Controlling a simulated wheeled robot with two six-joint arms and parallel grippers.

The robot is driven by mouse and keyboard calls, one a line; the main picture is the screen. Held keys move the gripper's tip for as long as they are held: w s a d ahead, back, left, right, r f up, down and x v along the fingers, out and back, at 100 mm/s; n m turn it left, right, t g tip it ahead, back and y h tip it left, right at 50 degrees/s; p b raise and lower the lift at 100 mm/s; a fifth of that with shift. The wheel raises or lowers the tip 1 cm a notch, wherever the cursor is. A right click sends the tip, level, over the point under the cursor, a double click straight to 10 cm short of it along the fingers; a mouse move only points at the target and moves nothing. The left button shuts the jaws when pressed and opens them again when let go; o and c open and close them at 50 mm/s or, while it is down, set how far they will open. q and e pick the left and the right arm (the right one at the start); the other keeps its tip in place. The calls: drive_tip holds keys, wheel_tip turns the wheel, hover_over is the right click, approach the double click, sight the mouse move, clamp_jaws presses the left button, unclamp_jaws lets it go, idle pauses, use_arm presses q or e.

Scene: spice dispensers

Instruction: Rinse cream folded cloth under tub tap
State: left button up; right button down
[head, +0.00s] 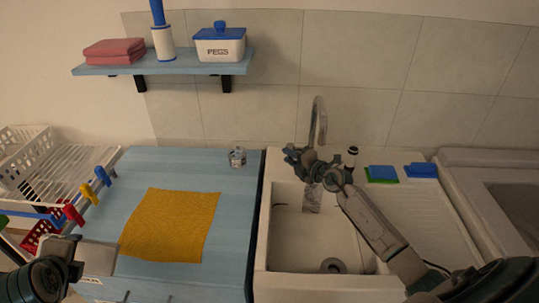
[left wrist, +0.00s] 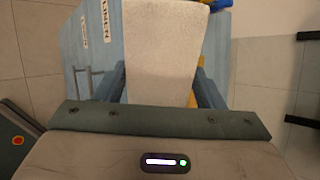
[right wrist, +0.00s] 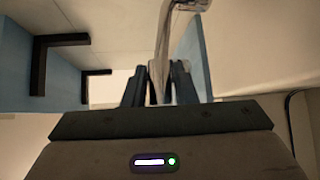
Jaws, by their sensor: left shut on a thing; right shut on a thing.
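The cream folded cloth (left wrist: 162,50) is a flat pale pad between the fingers of my left gripper (left wrist: 165,85), which is shut on it. In the head view the cloth (head: 97,259) is at the lower left, over the counter's front left part. The tub tap (head: 319,115) has a tall curved metal spout behind the white tub (head: 290,230). My right gripper (head: 310,165) is at the tap's base, shut on a slim pale part (right wrist: 158,72) that seems to belong to the tap. A mottled grey patch (head: 313,199) below it may be running water; I cannot tell.
A yellow cloth (head: 170,225) lies on the blue counter (head: 225,205), with a small glass (head: 237,157) behind it. Coloured pegs (head: 102,175) line the left edge beside a white rack (head: 60,170). Blue and green sponges (head: 382,174) lie right of the tub. A shelf (head: 165,66) is above.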

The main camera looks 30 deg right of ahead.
use_arm(q)
wheel_tip(320, 180, up, 3)
drive_tip(key=shift+p, duration=1)
use_arm(e)
drive_tip(key=shift+r, duration=0.55)
use_arm(q)
drive_tip(key=shift+r+p, duration=0.25)
drive_tip(key=shift+p, duration=0.05)
use_arm(e)
drive_tip(key=shift+f, duration=0.1)
drive_tip(key=shift+w+f, duration=0.1)
drive_tip(key=shift+f, duration=0.05)
drive_tip(key=c, duration=1.2)
unclamp_jaws()
drive_tip(key=shift+o, duration=0.2)
drive_tip(key=shift+d, duration=0.1)
use_arm(q)
drive_tip(key=shift+r+p, duration=0.55)
use_arm(e)
drive_tip(key=v, duration=1.2)
drive_tip(key=shift+r, duration=0.2)
